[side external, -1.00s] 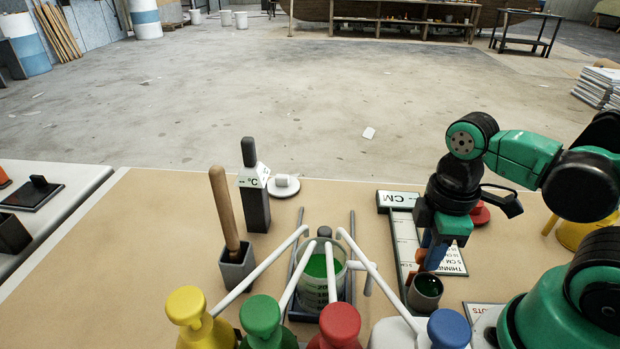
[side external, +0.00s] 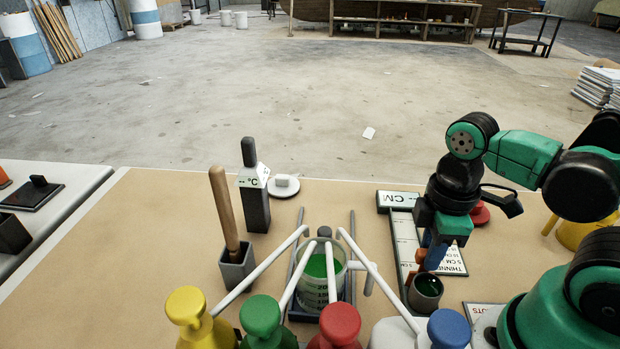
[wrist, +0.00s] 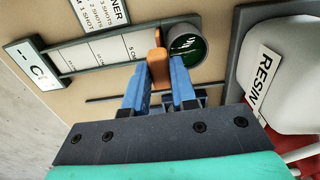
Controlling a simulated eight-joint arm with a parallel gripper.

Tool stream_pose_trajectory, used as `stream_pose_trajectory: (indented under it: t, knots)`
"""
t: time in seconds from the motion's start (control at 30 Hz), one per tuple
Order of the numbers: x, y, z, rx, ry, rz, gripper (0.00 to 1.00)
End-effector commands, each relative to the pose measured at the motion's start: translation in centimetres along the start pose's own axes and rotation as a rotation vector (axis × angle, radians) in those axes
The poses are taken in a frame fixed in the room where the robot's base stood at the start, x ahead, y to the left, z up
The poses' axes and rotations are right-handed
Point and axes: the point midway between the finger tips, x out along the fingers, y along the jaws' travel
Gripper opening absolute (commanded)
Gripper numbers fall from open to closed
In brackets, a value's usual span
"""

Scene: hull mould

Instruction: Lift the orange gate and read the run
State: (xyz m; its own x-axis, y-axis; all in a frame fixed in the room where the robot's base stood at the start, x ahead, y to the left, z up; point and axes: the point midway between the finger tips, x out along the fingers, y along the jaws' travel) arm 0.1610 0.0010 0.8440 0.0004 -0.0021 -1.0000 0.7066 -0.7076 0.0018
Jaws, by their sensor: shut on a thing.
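The orange gate (wrist: 157,62) stands upright at the cup end of a marked channel. My gripper (wrist: 158,72) has its blue fingers on either side of the gate and is shut on it. In the side view my gripper (side external: 436,254) points down beside the cup, and a bit of the orange gate (side external: 419,257) shows. The grey cup (wrist: 187,42) holds dark green liquid; it also shows in the side view (side external: 425,293). The channel (wrist: 105,47) has a pale floor with centimetre marks, and I see no green liquid on it.
A resin container (wrist: 292,75) is close on the right in the wrist view. A beaker with green liquid (side external: 320,284) stands among white pump spouts. Several coloured pump bottles line the front, including a blue-topped one (side external: 449,328). The board (side external: 120,250) is clear at left.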

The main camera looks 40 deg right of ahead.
Motion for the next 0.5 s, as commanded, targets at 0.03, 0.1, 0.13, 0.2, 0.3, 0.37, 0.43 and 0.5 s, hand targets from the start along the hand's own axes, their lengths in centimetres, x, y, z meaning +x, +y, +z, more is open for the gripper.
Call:
stream_pose_trajectory:
  t: [0.03,0.1,0.13,0.2,0.3,0.37,0.43,0.5]
  knots:
    - [0.0,0.1,0.0,0.001,0.000,0.006,0.00]
    - [0.0,0.1,0.0,0.001,0.000,0.006,0.00]
    - [0.0,0.1,0.0,0.001,0.000,0.006,0.00]
    - [0.0,0.1,0.0,0.001,0.000,0.006,0.00]
    - [-0.3,0.2,0.0,0.001,0.000,0.006,0.00]
    - [-0.7,0.2,-0.1,0.001,0.000,0.006,0.00]
    - [-1.3,0.2,-0.1,0.001,0.001,0.006,0.00]
    - [-2.0,0.2,-0.1,0.001,0.002,0.006,0.00]
